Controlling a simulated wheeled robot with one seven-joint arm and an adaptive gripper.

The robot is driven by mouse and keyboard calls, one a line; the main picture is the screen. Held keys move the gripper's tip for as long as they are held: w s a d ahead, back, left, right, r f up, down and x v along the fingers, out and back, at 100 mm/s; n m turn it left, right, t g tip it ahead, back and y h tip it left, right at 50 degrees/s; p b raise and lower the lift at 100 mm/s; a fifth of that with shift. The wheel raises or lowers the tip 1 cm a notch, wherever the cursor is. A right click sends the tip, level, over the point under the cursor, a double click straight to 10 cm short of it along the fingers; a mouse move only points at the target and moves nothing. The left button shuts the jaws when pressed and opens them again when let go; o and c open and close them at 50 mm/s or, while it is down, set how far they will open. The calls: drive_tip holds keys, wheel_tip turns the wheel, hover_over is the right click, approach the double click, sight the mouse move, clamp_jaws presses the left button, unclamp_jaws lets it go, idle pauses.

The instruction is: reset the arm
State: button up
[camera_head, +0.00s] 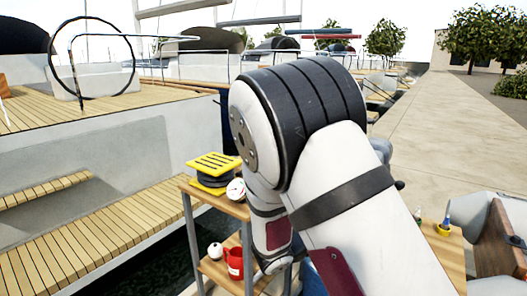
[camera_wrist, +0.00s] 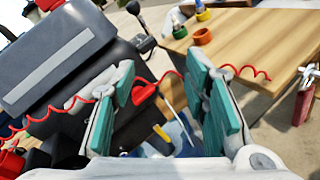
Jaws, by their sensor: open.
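My gripper (camera_wrist: 163,82) shows in the wrist view, with its two teal-padded fingers apart and nothing held between them. A red coiled cord passes behind the fingers. Below and beyond the gap lie dark and blue items and a small yellow-ended piece (camera_wrist: 161,132); I cannot tell whether anything touches the fingers. In the head view my bent white and black arm fills the middle, and my gripper is hidden there.
A wooden tabletop (camera_wrist: 244,38) bears an orange ring (camera_wrist: 202,37). A dark grey case (camera_wrist: 62,62) is at left.

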drive_tip(key=s+d+r+m+g+y, duration=0.2)
drive_tip(key=s+d+r+m+g, duration=0.15)
drive_tip(key=s, duration=0.35)
drive_tip(key=s+d+r+m+g+y, duration=0.1)
drive_tip(key=s+d+r+m+g, duration=0.2)
drive_tip(key=s, duration=0.4)
drive_tip(key=s+d+r+m+g+y, duration=0.1)
drive_tip(key=s+r+m+g+y, duration=0.15)
drive_tip(key=s+m, duration=0.35)
drive_tip(key=s+a+r+m+t+y, duration=0.1)
drive_tip(key=s+a+m+y, duration=0.2)
drive_tip(key=s+a+y, duration=0.45)
drive_tip(key=s+a+m+t+y, duration=0.1)
drive_tip(key=s+a+m+y, duration=0.2)
drive_tip(key=s, duration=0.8)
wheel_tip(320, 180, up, 17)
drive_tip(key=t+h+p, duration=0.1)
drive_tip(key=t+p, duration=0.2)
drive_tip(key=p, duration=1.2)
drive_tip(key=shift+w+a, duration=0.15)
drive_tip(key=shift+w, duration=0.15)
drive_tip(key=shift+f+n, duration=0.1)
drive_tip(key=shift+n, duration=0.15)
